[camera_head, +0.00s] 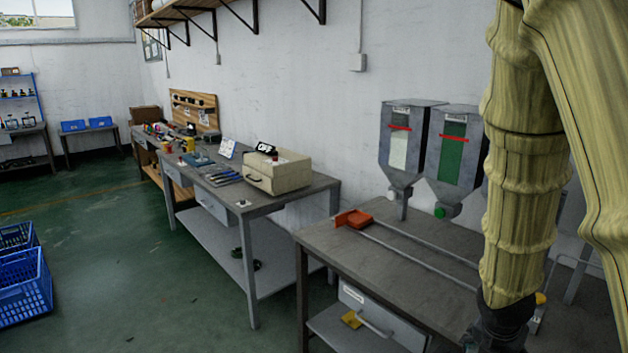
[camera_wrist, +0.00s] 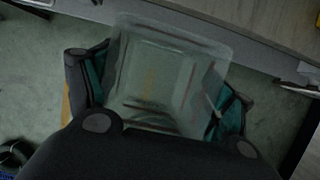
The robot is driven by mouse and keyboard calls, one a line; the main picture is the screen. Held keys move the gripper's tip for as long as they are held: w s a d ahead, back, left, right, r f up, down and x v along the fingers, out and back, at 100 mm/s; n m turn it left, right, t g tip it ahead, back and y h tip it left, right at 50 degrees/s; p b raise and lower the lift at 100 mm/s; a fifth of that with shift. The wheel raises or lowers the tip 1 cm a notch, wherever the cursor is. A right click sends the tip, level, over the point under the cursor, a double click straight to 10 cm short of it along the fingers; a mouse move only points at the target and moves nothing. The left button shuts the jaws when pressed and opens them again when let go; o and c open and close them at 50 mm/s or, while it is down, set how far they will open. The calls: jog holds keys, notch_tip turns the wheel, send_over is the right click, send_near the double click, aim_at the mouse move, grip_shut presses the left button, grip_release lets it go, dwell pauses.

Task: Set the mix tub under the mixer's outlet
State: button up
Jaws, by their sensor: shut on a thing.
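A clear, square-rimmed tub (camera_wrist: 165,80), which looks like the mix tub, fills the middle of the wrist view. My gripper (camera_wrist: 160,95) is shut on it, with a dark, teal-lined finger on each side. The tub is held over the floor beside a bench edge.
Two grey hoppers (camera_head: 405,140) (camera_head: 452,150) hang over the near bench (camera_head: 350,250). An orange piece (camera_head: 353,219) sits by rails on it. A beige box (camera_head: 278,172) stands on the bench to the left.

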jog(key=shift+s, duration=0.4)
jog(key=w+f+m, duration=0.1)
jog(key=w+f+m+g, duration=0.1)
jog(key=shift+w+a+f, duration=0.15)
jog(key=shift+w+a, duration=0.15)
jog(key=shift+w, duration=0.1)
jog(key=shift+s+a+f+m+h, duration=0.2)
jog(key=shift+f+m+h, duration=0.15)
jog(key=shift+m, duration=0.55)
jog(key=shift+a+f+m+g, duration=0.25)
jog(key=shift+m+g, duration=0.15)
jog(key=shift+m, duration=0.1)
jog(key=w+a+f+m+g+y, duration=0.3)
jog(key=a+f+m, duration=1.2)
jog(key=m, duration=0.6)
jog(key=a+g+y, duration=0.1)
jog(key=a+g, duration=0.1)
jog(key=shift+a+f+g, duration=0.15)
jog(key=shift+f+g, duration=0.25)
